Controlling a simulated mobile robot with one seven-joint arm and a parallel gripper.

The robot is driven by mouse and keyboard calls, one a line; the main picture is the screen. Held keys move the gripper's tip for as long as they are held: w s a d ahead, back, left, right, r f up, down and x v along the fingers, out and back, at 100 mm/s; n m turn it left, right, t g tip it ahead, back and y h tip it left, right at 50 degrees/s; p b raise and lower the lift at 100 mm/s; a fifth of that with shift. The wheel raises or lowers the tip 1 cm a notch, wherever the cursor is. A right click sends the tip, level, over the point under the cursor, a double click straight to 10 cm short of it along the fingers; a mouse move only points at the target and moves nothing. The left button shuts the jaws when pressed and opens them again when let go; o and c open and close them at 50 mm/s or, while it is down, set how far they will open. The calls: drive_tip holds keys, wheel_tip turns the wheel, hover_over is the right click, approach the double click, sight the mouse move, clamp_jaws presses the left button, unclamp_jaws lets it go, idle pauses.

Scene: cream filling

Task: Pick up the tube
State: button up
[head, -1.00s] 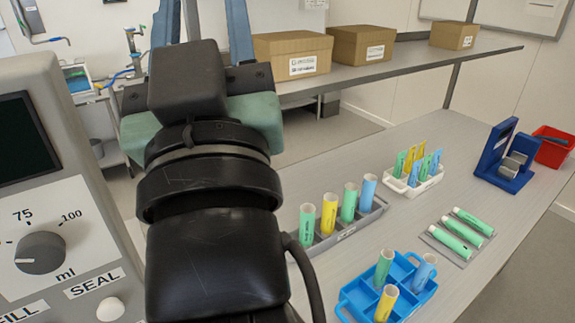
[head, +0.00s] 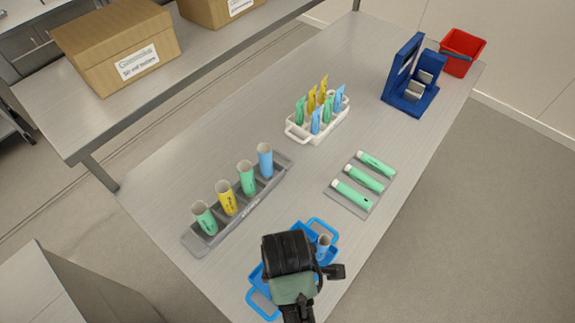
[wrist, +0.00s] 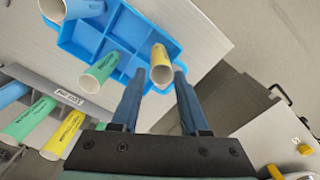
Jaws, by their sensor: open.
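A blue divided tray (head: 262,304) lies near the table's front edge, partly hidden under my arm in the head view. It also shows in the wrist view (wrist: 118,32), holding three open-topped tubes: a yellow tube (wrist: 161,68), a green tube (wrist: 97,74) and a blue tube (wrist: 75,9). The blue tube also shows in the head view (head: 323,246); the other two are hidden there. My gripper (wrist: 158,78) is open, its fingertips on either side of the yellow tube's near end. I cannot tell whether they touch it.
A grey rack (head: 240,220) with several upright tubes stands left of the tray. A flat grey holder (head: 345,203) with three green tubes lies to the right. Behind are a white caddy (head: 302,135), a blue stand (head: 400,100) and a red bin (head: 463,50).

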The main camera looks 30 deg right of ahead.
drive_tip(key=shift+d+f+p, duration=0.15)
drive_tip(key=shift+f+p, duration=0.6)
drive_tip(key=shift+f, duration=3.45)
clamp_jaws()
